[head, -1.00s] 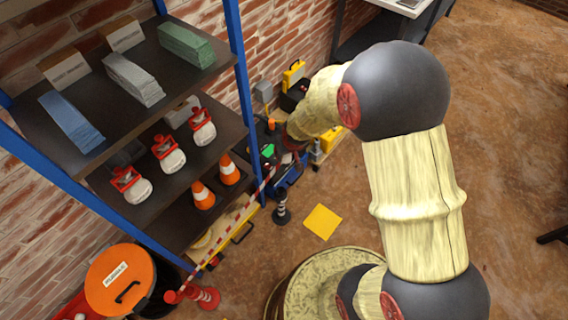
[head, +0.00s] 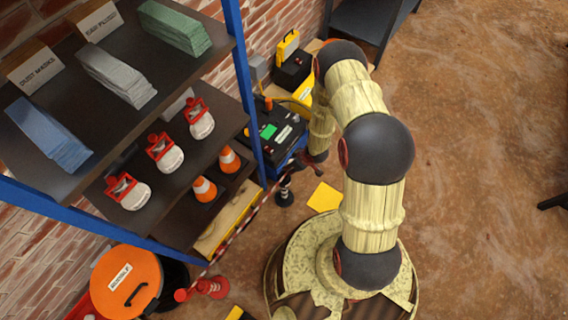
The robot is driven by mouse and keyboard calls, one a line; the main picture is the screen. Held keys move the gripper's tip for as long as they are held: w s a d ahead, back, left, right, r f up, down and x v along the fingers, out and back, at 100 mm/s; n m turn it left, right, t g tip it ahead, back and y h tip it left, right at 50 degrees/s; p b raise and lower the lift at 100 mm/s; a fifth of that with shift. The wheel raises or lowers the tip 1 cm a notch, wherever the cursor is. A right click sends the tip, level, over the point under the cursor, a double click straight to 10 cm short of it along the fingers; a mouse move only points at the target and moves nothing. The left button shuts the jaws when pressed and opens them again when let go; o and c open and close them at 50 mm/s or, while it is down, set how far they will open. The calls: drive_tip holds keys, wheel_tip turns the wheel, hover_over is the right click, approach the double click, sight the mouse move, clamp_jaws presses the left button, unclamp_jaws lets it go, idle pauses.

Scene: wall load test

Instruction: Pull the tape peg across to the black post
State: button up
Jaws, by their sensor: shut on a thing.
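The red-and-white tape (head: 236,231) runs from the red post (head: 210,287) at lower left up towards my gripper (head: 306,166). My gripper is shut at the far end of the tape, just above and to the right of the black post (head: 285,193). The tape peg itself is hidden in or behind my gripper. The black post has pale bands and stands upright on the floor. The gripper looks close to the post's top, but I cannot tell whether anything touches it.
Blue-framed shelving (head: 247,90) with lamps, small cones and mask stacks stands at left. A battery-like black unit (head: 281,128) is behind my gripper. An orange-lidded drum (head: 122,275) stands at lower left. A yellow square (head: 325,197) lies on the floor.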

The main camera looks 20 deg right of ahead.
drive_tip(key=shift+w+a+f+n+g+y+b, duration=0.15)
drive_tip(key=shift+w+a+f+n+b, duration=0.25)
drive_tip(key=shift+f+b, duration=0.8)
drive_tip(key=shift+w+a+f+n+g+y+b, duration=0.1)
drive_tip(key=shift+w+a+f+n+b, duration=0.5)
drive_tip(key=shift+f, duration=1)
drive_tip(key=shift+w+a+f+n+g+y+b, duration=0.15)
drive_tip(key=shift+w+a+f+b, duration=0.2)
drive_tip(key=shift+f+b, duration=0.9)
drive_tip(key=shift+s+f, duration=0.15)
drive_tip(key=shift+f, duration=0.65)
drive_tip(key=o, duration=1.2)
drive_tip(key=o, duration=0.6)
drive_tip(key=shift+c, duration=0.2)
wheel_tip(320, 180, up, 7)
drive_tip(key=p, duration=0.5)
